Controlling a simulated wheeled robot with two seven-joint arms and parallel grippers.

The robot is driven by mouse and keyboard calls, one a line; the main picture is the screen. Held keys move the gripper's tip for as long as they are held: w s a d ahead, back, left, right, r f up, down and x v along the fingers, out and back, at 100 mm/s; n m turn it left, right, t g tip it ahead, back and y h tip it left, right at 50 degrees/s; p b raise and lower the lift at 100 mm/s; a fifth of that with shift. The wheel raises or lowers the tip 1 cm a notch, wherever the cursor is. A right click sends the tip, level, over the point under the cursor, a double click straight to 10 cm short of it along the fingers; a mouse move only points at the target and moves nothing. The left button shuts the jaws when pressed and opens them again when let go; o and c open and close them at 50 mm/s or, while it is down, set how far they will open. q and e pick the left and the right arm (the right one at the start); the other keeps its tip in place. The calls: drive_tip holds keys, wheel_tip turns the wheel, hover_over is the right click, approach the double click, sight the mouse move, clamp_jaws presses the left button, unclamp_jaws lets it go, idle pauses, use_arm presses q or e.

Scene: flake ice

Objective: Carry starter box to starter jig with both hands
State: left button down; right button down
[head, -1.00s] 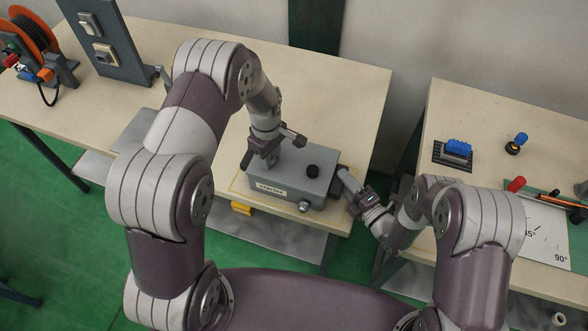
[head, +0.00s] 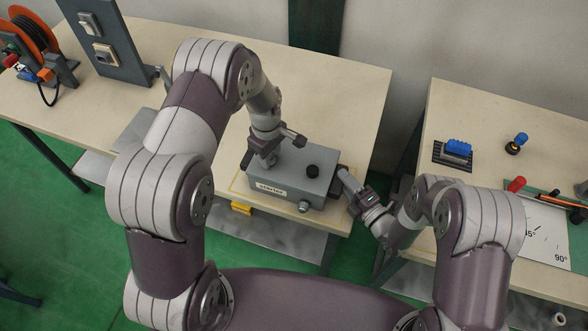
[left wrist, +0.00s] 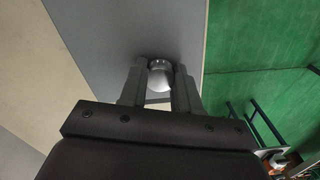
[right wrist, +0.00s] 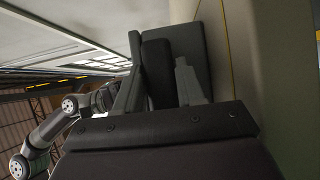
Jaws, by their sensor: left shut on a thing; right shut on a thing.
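The starter box (head: 285,180) is a grey box labelled "starter", with a black knob on top and a silver fitting low on its front. It rests on the left table near the front edge. My left gripper (head: 268,160) is over the box's left part. In the left wrist view its fingers close around a silver round post (left wrist: 160,76) on the grey box face. My right gripper (head: 349,182) is at the box's right end, shut on a dark handle (right wrist: 157,72). I cannot tell which thing is the starter jig.
A yellow line (head: 236,185) marks the table beside the box. A yellow part (head: 241,208) sits below the front edge. A dark upright panel (head: 108,45) and an orange reel (head: 35,35) stand at left. The right table (head: 480,110), across a gap, holds small blue and red parts.

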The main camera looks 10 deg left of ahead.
idle(0.5)
